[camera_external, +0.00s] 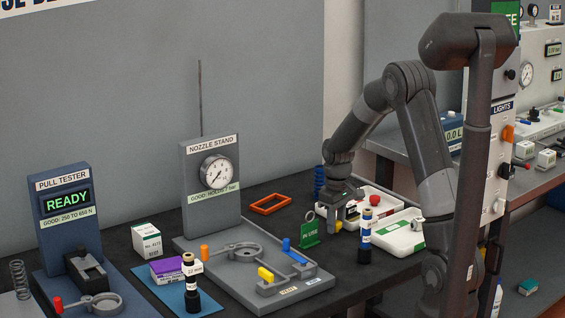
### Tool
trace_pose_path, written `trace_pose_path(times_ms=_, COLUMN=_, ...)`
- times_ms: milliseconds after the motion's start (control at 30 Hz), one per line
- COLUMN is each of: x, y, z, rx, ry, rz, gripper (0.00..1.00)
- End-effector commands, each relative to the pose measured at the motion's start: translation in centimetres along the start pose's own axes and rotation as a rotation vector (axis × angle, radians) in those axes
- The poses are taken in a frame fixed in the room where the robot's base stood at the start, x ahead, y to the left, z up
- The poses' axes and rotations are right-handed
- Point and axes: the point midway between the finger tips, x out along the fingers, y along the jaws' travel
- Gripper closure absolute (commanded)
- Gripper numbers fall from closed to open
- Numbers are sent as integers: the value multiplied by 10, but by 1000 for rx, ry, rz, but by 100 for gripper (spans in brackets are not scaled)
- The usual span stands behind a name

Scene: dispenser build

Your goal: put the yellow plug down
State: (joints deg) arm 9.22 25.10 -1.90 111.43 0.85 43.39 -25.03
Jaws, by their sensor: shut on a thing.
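My gripper (344,210) points down at the right of the bench, low over the white-topped trays beside the green sign.
A green sign (309,235) and a dark blue-banded bottle (365,236) stand close to my gripper. A red knob (375,199) sits on the tray behind. An orange frame (270,204) lies on the bench. The pull tester (65,215) stands at left. Bare dark bench shows around the orange frame.

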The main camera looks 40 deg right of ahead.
Motion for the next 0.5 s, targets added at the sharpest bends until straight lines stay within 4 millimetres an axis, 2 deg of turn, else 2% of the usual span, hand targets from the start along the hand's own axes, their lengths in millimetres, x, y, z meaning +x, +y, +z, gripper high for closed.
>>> trace_pose_path(times_ms=100, x=11, y=0, z=0, rx=0, ry=0, rz=0, gripper=91)
trace_pose_path(times_ms=433, x=14, y=0, z=0, rx=0, ry=0, rz=0, gripper=91)
trace_pose_path(times_ms=467, x=13, y=0, z=0, rx=0, ry=1, rz=1, gripper=68)
trace_pose_path(times_ms=500, x=13, y=0, z=0, rx=0, ry=1, rz=0, gripper=65)
